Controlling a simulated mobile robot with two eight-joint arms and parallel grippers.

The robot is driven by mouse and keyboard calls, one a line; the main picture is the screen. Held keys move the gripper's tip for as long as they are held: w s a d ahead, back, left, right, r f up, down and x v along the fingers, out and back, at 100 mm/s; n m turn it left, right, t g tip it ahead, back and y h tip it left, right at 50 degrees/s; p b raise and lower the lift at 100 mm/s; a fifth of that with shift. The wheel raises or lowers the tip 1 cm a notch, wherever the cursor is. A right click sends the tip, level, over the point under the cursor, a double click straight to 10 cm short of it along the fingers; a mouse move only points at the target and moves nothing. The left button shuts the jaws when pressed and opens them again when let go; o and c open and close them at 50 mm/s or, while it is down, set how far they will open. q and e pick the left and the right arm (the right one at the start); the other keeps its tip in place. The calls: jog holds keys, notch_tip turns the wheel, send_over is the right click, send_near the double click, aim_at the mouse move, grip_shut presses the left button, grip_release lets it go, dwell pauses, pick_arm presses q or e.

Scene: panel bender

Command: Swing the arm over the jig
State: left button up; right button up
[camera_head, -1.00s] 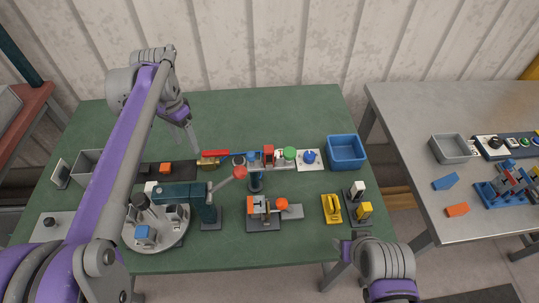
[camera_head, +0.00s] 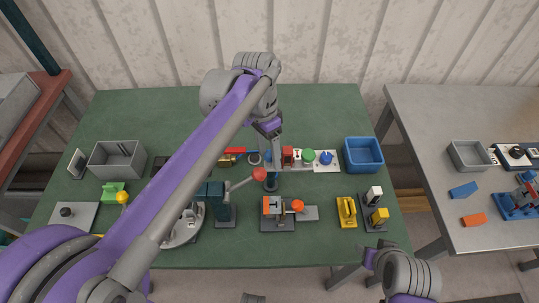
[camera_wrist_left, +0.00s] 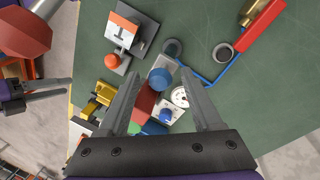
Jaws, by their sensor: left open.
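My left gripper (camera_head: 276,160) is over the back middle of the green table, fingers pointing down. In the left wrist view its fingers (camera_wrist_left: 162,82) are apart, with a blue round part (camera_wrist_left: 160,80) and a red block (camera_wrist_left: 143,103) showing between and below them. I cannot tell whether they touch anything. A thin blue arm (camera_wrist_left: 196,76) runs from a red bar (camera_wrist_left: 262,35) towards that blue part; in the head view my arm hides most of it. Which fixture is the jig is unclear. My right gripper (camera_head: 372,259) is low at the table's front right; its opening is unclear.
A teal press with a red ball handle (camera_head: 260,174) and an orange-topped clamp (camera_head: 275,207) stand in front of my left gripper. A blue bin (camera_head: 364,155) and a yellow part (camera_head: 347,211) are to the right. The back strip of the green table (camera_head: 330,110) is clear.

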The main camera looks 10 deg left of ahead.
pick_arm(q)
jog(key=shift+f, duration=0.55)
grip_shut()
dwell(1.1)
